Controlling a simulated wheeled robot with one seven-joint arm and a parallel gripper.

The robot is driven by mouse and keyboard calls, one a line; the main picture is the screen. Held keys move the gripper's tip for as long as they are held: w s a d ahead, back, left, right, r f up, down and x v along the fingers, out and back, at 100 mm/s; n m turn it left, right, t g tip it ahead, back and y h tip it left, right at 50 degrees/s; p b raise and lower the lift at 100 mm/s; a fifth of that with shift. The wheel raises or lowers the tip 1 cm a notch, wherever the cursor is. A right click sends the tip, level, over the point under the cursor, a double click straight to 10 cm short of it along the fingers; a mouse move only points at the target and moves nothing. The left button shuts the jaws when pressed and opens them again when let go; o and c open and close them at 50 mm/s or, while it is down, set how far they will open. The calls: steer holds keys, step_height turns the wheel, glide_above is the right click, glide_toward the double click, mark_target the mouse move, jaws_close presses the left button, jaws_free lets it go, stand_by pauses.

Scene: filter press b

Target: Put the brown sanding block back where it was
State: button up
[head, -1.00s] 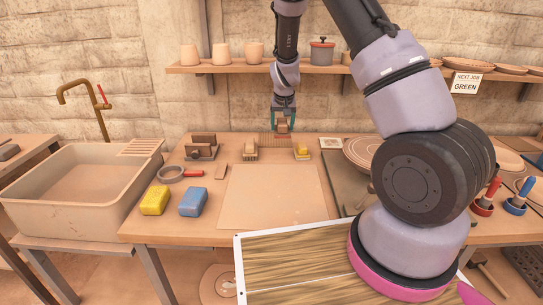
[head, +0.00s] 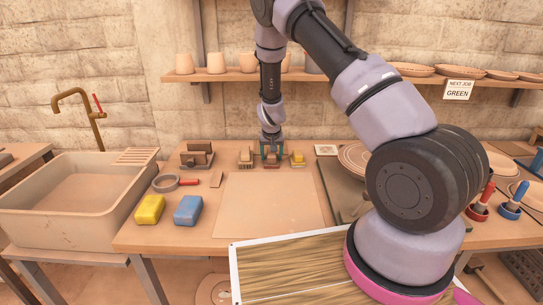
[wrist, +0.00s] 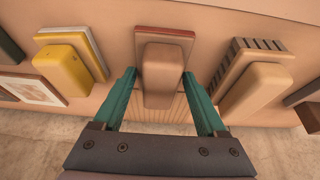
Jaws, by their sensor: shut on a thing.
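The brown sanding block (wrist: 163,70) has a reddish-brown base and a tan grip; it sits between the teal fingers of my gripper (wrist: 160,78) in the wrist view. In the head view my gripper (head: 271,150) is shut on it at the back of the table, and the block (head: 271,163) is mostly hidden by the fingers. It is low over a slatted patch (wrist: 158,108); I cannot tell whether it touches. A yellow-based block (wrist: 68,68) and a block with a dark ridged base (wrist: 252,85) stand on either side, apart from the fingers.
A pale board (head: 268,205) lies clear in front. A shelf (head: 225,76) runs above.

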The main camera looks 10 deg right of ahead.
steer(key=o, duration=1.2)
steer(key=shift+f, duration=0.1)
steer(key=shift+o, duration=0.2)
